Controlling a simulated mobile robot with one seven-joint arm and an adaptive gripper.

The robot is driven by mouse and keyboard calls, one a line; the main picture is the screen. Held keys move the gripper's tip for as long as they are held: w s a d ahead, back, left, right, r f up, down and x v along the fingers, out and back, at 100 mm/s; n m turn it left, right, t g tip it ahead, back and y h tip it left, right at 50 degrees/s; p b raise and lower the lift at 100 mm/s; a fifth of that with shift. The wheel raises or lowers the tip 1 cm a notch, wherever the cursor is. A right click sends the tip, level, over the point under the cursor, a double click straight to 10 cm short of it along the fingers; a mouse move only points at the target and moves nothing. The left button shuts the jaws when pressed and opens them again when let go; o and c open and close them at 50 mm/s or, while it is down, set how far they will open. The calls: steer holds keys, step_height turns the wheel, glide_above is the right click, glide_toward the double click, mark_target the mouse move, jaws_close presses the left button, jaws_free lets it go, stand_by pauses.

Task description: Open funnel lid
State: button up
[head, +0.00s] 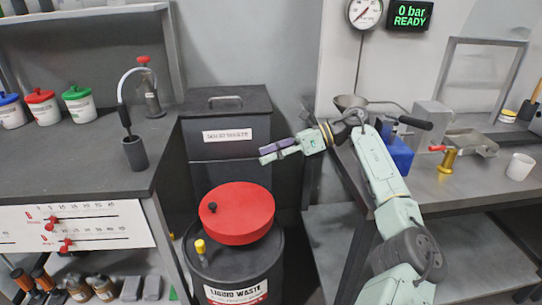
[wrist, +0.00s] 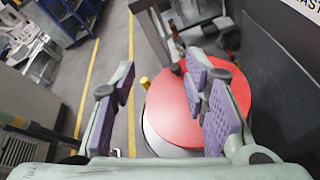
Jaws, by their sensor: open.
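The red round funnel lid (head: 240,222) sits over the top of the black liquid waste drum (head: 258,272). A small black knob (head: 212,207) stands near its left edge. My gripper (head: 264,153) is open and empty, above and behind the lid's right side, apart from it. In the wrist view the red lid (wrist: 172,112) shows between and behind the open purple-padded fingers of my gripper (wrist: 161,68); the right finger hides part of it. The black knob (wrist: 177,69) also shows there, near the lid's edge.
A yellow-capped fitting (head: 200,247) stands on the drum's left rim. A dark solid waste bin (head: 228,110) is behind. Benches flank the drum: the left one (head: 60,155) holds tubs and a bottle, the right one (head: 450,185) a blue container (head: 397,150) and cup.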

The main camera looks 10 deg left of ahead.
step_height(320, 180, up, 10)
stand_by(0.5)
